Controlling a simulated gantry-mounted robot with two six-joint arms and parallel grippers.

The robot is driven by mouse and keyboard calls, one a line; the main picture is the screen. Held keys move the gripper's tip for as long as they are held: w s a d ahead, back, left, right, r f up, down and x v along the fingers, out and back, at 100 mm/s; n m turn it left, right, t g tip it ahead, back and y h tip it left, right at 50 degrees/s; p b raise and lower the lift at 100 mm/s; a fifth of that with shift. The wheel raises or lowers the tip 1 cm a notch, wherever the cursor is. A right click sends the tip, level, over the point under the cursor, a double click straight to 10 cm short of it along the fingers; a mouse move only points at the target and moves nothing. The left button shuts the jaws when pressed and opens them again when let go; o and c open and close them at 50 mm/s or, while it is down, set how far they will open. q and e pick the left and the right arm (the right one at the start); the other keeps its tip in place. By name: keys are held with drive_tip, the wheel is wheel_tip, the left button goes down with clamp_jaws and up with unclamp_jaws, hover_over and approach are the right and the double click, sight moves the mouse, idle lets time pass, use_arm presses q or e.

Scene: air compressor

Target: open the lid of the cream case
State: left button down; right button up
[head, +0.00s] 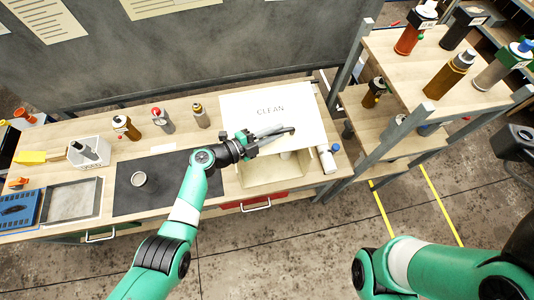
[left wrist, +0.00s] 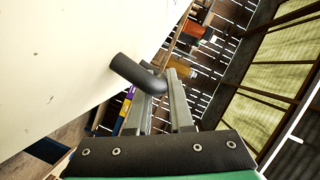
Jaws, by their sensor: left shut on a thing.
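The cream case (head: 262,182) stands at the right end of the workbench. Its cream lid (head: 240,108), marked CLEAN, is raised and leans toward the back, with a gap showing the inside of the case below it. My left gripper (head: 268,138) is in front of the lid, shut on the dark lid handle (head: 287,130). In the left wrist view the bent dark handle (left wrist: 138,72) sticks out from the lid (left wrist: 70,60) and passes between the fingertips (left wrist: 165,92). My right arm is at the lower right of the head view; its gripper is out of view.
Left of the case are a dark mat (head: 130,200) with a small round tin (head: 138,179), several bottles, a white caddy (head: 90,151) and a blue tray (head: 17,211). A white bottle (head: 327,158) stands right of the case, near wooden shelves (head: 385,125).

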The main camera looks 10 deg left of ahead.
use_arm(q)
drive_tip(key=shift+w+a+r+b, duration=0.1)
drive_tip(key=shift+w+a+r, duration=0.2)
drive_tip(key=shift+w+r, duration=0.3)
drive_tip(key=shift+w+a+r+b, duration=0.1)
drive_tip(key=shift+w+a+r, duration=0.2)
drive_tip(key=shift+w, duration=0.5)
drive_tip(key=shift+w+a+r+b, duration=0.1)
drive_tip(key=shift+w+a+r, duration=0.15)
drive_tip(key=shift+w+r, duration=0.4)
drive_tip(key=shift+f, duration=0.1)
drive_tip(key=c, duration=0.8)
unclamp_jaws()
